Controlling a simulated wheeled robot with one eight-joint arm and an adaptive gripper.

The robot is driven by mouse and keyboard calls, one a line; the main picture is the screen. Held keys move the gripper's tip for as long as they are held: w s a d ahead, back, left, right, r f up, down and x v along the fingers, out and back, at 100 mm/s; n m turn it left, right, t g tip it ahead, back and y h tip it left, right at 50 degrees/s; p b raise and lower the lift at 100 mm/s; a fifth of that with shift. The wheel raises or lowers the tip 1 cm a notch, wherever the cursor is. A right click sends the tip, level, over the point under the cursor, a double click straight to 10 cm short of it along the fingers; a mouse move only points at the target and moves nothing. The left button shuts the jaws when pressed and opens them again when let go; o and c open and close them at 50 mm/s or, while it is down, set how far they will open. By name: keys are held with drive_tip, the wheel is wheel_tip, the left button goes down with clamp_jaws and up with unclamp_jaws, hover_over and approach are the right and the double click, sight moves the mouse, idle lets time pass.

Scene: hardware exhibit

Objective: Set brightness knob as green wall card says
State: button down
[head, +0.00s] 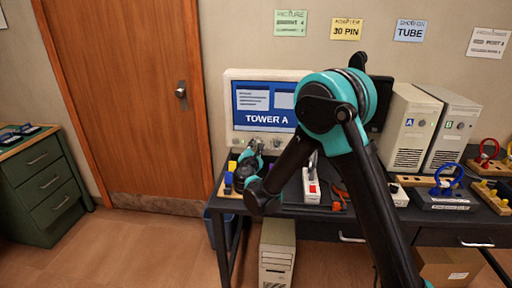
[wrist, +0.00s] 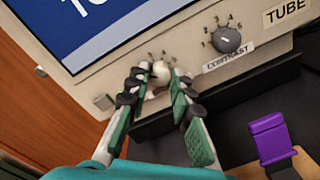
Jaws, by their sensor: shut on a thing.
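The green wall card (head: 291,23) hangs at the top of the head view; its small lines are too blurred to read surely. The beige monitor (head: 229,80) shows "TOWER A". In the wrist view, my gripper (wrist: 157,80) has its two fingers closed around a pale round knob (wrist: 160,71) on the monitor's lower front panel. This looks like the brightness knob; its label is hidden and only part of its number scale shows. A grey contrast knob (wrist: 228,40) with a numbered scale sits to its right, clear of my fingers.
A small button (wrist: 104,102) is left of the held knob. A purple connector (wrist: 270,140) is below right. On the desk are a white-and-red switch box (head: 311,187) and two computer towers (head: 410,130). Yellow, blue and white cards hang right of the green one.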

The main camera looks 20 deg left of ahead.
drive_tip(key=m, duration=0.8)
drive_tip(key=shift+d+m+y, duration=0.1)
drive_tip(key=shift+m+y, duration=0.2)
drive_tip(key=shift+m, duration=0.1)
drive_tip(key=m, duration=0.4)
drive_tip(key=shift+g, duration=0.3)
drive_tip(key=shift+m+y, duration=0.3)
drive_tip(key=shift+m, duration=1.7)
drive_tip(key=c, duration=1.3)
unclamp_jaws()
drive_tip(key=shift+s, duration=0.1)
